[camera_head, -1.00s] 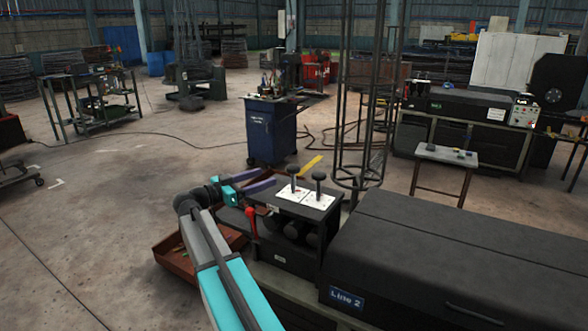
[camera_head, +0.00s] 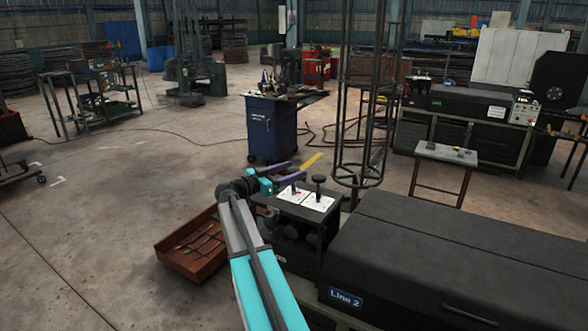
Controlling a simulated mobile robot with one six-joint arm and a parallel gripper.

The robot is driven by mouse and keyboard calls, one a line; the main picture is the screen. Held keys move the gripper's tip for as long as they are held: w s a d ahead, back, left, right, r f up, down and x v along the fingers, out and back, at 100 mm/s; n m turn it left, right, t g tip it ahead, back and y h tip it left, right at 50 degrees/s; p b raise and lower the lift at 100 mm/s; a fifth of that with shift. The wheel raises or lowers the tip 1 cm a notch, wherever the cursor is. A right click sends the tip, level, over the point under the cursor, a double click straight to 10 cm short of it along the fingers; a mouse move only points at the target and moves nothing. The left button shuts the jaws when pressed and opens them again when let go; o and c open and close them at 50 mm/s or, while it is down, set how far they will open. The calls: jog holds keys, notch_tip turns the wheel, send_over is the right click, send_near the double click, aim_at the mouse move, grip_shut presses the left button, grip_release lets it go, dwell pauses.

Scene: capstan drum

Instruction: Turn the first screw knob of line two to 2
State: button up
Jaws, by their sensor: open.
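The Line 2 machine (camera_head: 430,255) has a panel at its left end with two white dial plates and two upright black knobs. The left knob (camera_head: 294,188) shows mainly its stem above its plate (camera_head: 290,195); its head is largely hidden by a finger. The right knob (camera_head: 319,183) stands clear on the other plate (camera_head: 319,203). My gripper (camera_head: 298,169) is open, with its purple fingers pointing right at the left knob's head height. I cannot tell whether the head is between the fingers or whether they touch it. The dial marks are too small to read.
A rusty tray (camera_head: 190,268) with thin rods lies on the floor left of the machine. A blue cabinet (camera_head: 270,130) stands behind my gripper. A tall wire frame (camera_head: 357,175) rises behind the panel. A small table (camera_head: 446,155) stands farther right.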

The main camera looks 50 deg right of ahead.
jog(key=shift+s+d, duration=0.1)
jog(key=shift+d, duration=0.6)
jog(key=c, duration=1.1)
jog(key=shift+o, duration=0.2)
